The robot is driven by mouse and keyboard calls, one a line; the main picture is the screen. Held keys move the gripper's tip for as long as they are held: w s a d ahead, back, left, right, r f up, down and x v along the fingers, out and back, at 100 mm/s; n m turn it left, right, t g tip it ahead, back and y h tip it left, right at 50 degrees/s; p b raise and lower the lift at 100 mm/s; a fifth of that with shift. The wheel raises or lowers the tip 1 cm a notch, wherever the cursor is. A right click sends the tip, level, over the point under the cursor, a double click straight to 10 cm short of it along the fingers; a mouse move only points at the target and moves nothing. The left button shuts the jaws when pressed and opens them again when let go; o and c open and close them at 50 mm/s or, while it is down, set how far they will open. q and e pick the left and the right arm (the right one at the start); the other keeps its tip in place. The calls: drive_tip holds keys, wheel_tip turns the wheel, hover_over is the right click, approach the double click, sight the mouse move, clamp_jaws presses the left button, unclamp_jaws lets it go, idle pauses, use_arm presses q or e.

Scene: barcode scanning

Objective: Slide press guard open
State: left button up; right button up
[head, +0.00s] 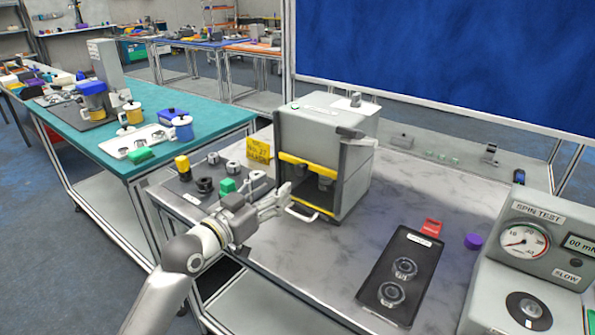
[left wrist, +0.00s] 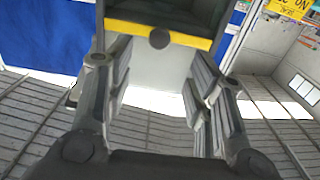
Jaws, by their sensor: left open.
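The press (head: 325,125) is a grey box on the marbled worktop. A yellow bar (head: 308,165) crosses its front above a dark opening, with dark press parts inside. A white U-shaped handle (head: 302,214) sits low at its front. My left gripper (head: 284,196) is in front of the press's left side, close to the handle; I cannot tell whether it touches it. In the left wrist view its open fingers (left wrist: 160,95) have a pale surface between them, and a yellow bar (left wrist: 185,39) with a dark round knob lies beyond. My right gripper is not in view.
Left of the press are a dark tray (head: 203,190) with small parts and a yellow sign (head: 258,150). A black plate (head: 385,255) with two rings lies to the right front, near a red block (head: 431,227), a purple cap (head: 473,241) and the spin tester (head: 540,250).

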sight(298, 171)
use_arm(q)
drive_tip(key=x, duration=0.4)
drive_tip(key=shift+w+d+r, duration=0.1)
drive_tip(key=shift+w+d, duration=0.05)
drive_tip(key=shift+w, duration=0.05)
drive_tip(key=x, duration=0.3)
drive_tip(key=shift+d+p, duration=0.1)
drive_tip(key=shift+p, duration=0.3)
drive_tip(key=shift+w+d, duration=0.25)
drive_tip(key=shift+w, duration=0.15)
drive_tip(key=shift+w+d, duration=0.1)
drive_tip(key=shift+w, duration=0.05)
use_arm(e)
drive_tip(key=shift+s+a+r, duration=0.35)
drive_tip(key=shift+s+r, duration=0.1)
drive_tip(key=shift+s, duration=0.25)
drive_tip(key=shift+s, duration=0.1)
use_arm(q)
drive_tip(key=c, duration=0.4)
clamp_jaws()
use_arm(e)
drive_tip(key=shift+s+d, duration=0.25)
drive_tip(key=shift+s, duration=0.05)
